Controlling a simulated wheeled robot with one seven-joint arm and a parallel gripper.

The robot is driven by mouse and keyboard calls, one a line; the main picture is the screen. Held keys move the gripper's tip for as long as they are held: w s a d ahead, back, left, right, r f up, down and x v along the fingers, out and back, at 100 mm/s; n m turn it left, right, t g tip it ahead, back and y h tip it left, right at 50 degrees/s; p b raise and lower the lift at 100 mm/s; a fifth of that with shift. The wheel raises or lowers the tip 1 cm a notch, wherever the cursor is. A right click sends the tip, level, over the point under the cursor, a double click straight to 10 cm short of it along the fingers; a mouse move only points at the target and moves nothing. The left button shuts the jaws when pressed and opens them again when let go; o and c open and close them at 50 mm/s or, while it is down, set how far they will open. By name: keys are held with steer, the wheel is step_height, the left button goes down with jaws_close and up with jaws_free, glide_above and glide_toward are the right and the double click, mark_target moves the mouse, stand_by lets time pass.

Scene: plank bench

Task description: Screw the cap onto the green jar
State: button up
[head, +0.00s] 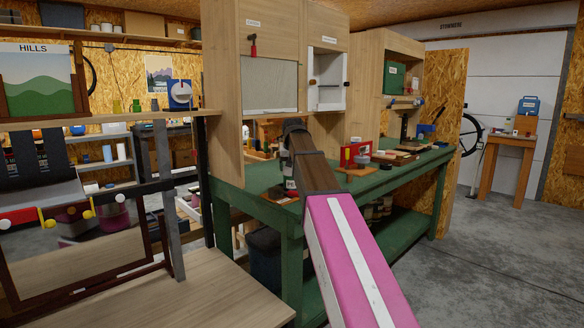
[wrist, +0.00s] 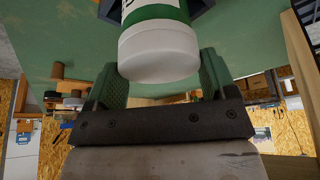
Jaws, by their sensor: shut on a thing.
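The green jar (wrist: 157,14) stands on the bench with a white label band, its upper end facing my gripper in the wrist view. A pale white cap (wrist: 158,52) is at the end of the jar, in line with it. I cannot tell how far it is threaded. My gripper (wrist: 163,74) has its green finger pads on both sides of the cap and is shut on it. In the head view my gripper (head: 290,168) is low over the green bench, and my arm hides much of the jar and cap.
The green workbench (head: 330,190) carries a red-framed item (head: 352,153) and flat boards to the right. Wooden cabinets (head: 270,60) rise behind it. A dark part (wrist: 200,8) surrounds the jar's lower end. Open concrete floor (head: 470,250) lies at the right.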

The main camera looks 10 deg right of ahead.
steer(key=o, duration=0.9)
